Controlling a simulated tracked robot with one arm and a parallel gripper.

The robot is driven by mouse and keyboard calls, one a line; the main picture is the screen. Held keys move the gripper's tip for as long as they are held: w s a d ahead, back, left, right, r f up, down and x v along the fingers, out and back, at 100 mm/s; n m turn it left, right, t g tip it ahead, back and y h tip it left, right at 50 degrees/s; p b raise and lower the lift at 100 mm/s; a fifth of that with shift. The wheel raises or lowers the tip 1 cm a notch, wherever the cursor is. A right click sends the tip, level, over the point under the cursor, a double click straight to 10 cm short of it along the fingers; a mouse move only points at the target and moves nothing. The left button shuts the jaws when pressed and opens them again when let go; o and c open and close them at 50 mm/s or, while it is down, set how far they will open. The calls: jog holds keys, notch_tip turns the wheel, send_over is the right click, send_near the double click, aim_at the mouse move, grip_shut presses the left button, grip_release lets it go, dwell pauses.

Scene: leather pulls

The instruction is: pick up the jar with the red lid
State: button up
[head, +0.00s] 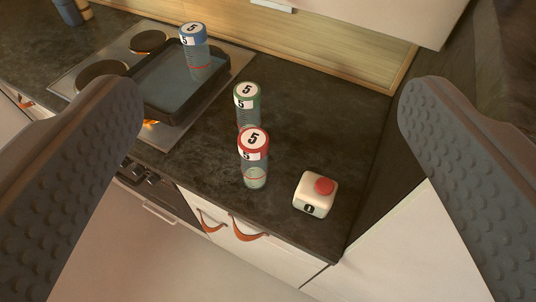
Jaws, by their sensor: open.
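The jar with the red lid (254,158) stands upright on the dark countertop, near its front edge. It is clear, with a "5" on the lid and label and a little pale content at the bottom. My gripper (270,110) is open, with one grey textured finger at each side of the picture. The jar shows between the fingers, farther off and untouched. A jar with a green lid (246,100) stands just behind it and is partly hidden by it.
A jar with a blue lid (194,50) stands in a dark tray (150,104) on the stove (75,75). Cabinets with leather pulls (249,233) are below. Bare counter (320,120) lies at the back right.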

aim_at(254, 157)
jog(key=w+f+p, duration=0.1)
jog(key=w+f, duration=0.6)
jog(key=f, duration=0.5)
jog(key=w+f+n+g+y+p, duration=0.1)
jog(key=w+f+p, duration=0.1)
jog(key=w+f, duration=0.5)
jog(key=w+f+y+p, duration=0.1)
jog(key=w+f, duration=0.6)
jog(key=f, duration=1)
jog(key=shift+w+a+f+n+g+p, duration=0.3)
jog(key=shift+a+f+g+p, duration=0.05)
jog(key=shift+g+p, duration=0.05)
jog(key=shift+w, duration=0.5)
jog(key=shift+f+x, duration=0.2)
jog(key=shift+x, duration=1.15)
jog(key=shift+f+x, duration=0.15)
jog(key=shift+x, duration=1.15)
jog(key=shift+s, duration=0.2)
grip_shut()
